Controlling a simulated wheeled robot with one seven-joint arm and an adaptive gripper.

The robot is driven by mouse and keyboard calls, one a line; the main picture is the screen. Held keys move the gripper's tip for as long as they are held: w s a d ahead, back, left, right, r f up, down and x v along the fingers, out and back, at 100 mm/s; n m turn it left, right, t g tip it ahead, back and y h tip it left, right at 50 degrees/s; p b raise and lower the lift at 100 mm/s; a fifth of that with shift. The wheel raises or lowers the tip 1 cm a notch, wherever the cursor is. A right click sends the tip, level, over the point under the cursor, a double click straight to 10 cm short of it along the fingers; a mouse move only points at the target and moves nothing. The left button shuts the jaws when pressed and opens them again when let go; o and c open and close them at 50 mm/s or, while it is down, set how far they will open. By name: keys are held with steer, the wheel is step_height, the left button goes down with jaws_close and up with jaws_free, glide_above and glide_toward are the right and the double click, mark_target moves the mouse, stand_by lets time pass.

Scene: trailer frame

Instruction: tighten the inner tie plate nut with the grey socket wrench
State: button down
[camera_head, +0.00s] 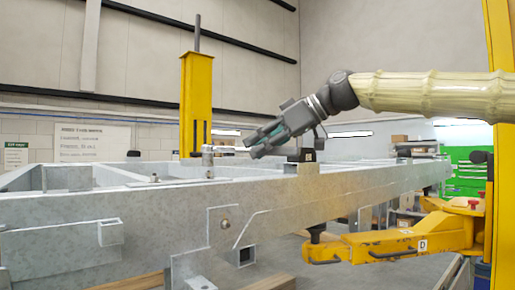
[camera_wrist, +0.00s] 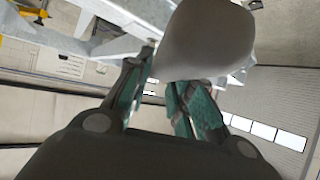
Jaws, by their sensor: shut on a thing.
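My gripper (camera_head: 262,146) reaches in from the right above the galvanised trailer frame. Its dark and teal fingers are shut on the handle of the grey socket wrench (camera_head: 225,149). The wrench lies nearly level, pointing left, with its socket end (camera_head: 208,160) turned down at the frame's top. Whether the socket sits on a nut is hidden. A small bolt or nut (camera_head: 155,178) stands on the frame left of the socket.
The trailer frame (camera_head: 150,215) runs across the view. A side bolt (camera_head: 224,223) shows on its near face. A yellow post (camera_head: 195,100) rises behind the wrench. A black block (camera_head: 307,155) stands on the beam below my arm. A yellow lift arm (camera_head: 385,243) supports the right part.

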steer(key=shift+w+f, duration=0.3)
steer(key=shift+w, duration=0.15)
steer(key=shift+s+r, duration=0.1)
steer(key=shift+s, duration=0.35)
steer(key=shift+w+f+b, duration=0.3)
steer(key=shift+f, duration=0.1)
steer(key=shift+s+f, duration=0.1)
steer(key=shift+f, duration=0.05)
steer(key=shift+s, duration=0.1)
steer(key=shift+w+r, duration=0.2)
steer(key=shift+w+p, duration=0.5)
steer(key=shift+w, duration=0.2)
steer(key=shift+f+b, duration=0.5)
steer(key=shift+f, duration=0.3)
stand_by(0.4)
